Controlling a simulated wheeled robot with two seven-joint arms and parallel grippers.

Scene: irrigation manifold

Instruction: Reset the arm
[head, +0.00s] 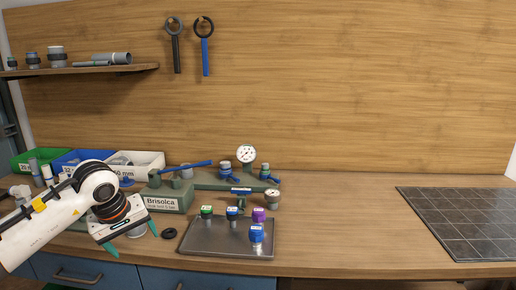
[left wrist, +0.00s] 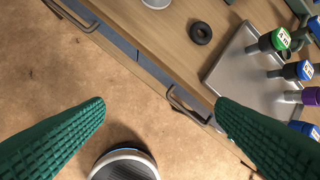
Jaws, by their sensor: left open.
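My left gripper (head: 124,252) hangs over the front edge of the workbench at the left of the head view, with its green fingers pointing down and forward. In the left wrist view its two ribbed green fingers (left wrist: 160,108) are wide apart, with nothing between them. Below them are the brown floor and the blue drawer fronts. My left arm comes in from the left, in front of the bins. My right gripper is in neither view.
A metal tray (head: 215,246) with several colour-capped valves lies right of my gripper. The green manifold (head: 206,180) with a gauge stands behind. Bins (head: 136,161) are at the left. The bench between tray and dark grid panel (head: 462,221) is clear.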

